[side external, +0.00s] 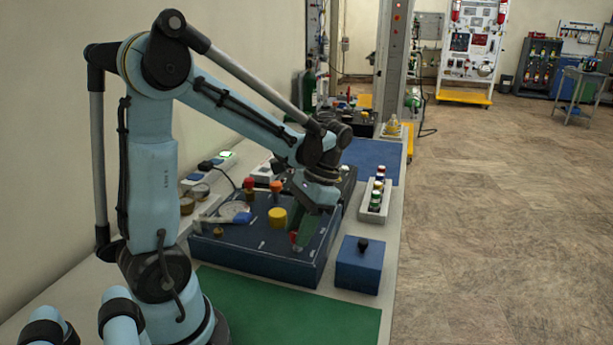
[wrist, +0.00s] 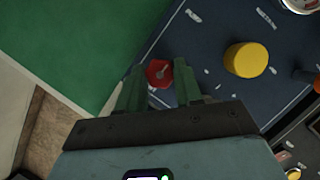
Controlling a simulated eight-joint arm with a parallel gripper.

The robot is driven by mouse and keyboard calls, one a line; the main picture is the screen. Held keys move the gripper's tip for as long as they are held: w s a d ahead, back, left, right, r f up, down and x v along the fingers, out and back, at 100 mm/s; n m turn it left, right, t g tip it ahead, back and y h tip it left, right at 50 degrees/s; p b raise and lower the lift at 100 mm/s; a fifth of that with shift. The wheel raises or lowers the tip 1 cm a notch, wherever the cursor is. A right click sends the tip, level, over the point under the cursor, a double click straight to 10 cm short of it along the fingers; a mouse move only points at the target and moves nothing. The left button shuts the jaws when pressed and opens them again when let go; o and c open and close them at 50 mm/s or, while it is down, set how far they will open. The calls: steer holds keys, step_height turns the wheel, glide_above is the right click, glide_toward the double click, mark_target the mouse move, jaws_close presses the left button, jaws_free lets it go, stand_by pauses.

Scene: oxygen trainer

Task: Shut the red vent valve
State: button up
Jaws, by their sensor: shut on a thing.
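The red vent valve (wrist: 159,73) is a small red knob on the dark blue panel (wrist: 205,45), near its edge beside the green mat. It also shows in the side view (side external: 294,238) at the panel's front right corner. My gripper (wrist: 158,80) has its two green fingers on either side of the red knob, shut on it. In the side view my gripper (side external: 304,229) reaches down onto that corner from above. The fingers hide parts of the knob's sides, and I cannot tell how far it is turned.
A yellow knob (wrist: 246,60) stands close by on the panel, with an orange knob (side external: 276,186) behind it. A blue box with a black knob (side external: 357,264) stands at right, near a rack of small bottles (side external: 376,199). The green mat (side external: 290,313) in front is clear.

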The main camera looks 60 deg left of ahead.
stand_by(0.4)
steer(key=o, duration=1)
steer(key=shift+o, duration=0.2)
steer(key=v, duration=1.2)
steer(key=shift+d, duration=0.1)
steer(key=s+d+f+t, duration=0.2)
steer(key=d+f+t, duration=0.3)
steer(key=d+t, duration=0.4)
steer(key=shift+d+f+t, duration=0.25)
steer(key=shift+f+t, duration=0.15)
steer(key=shift+t, duration=1)
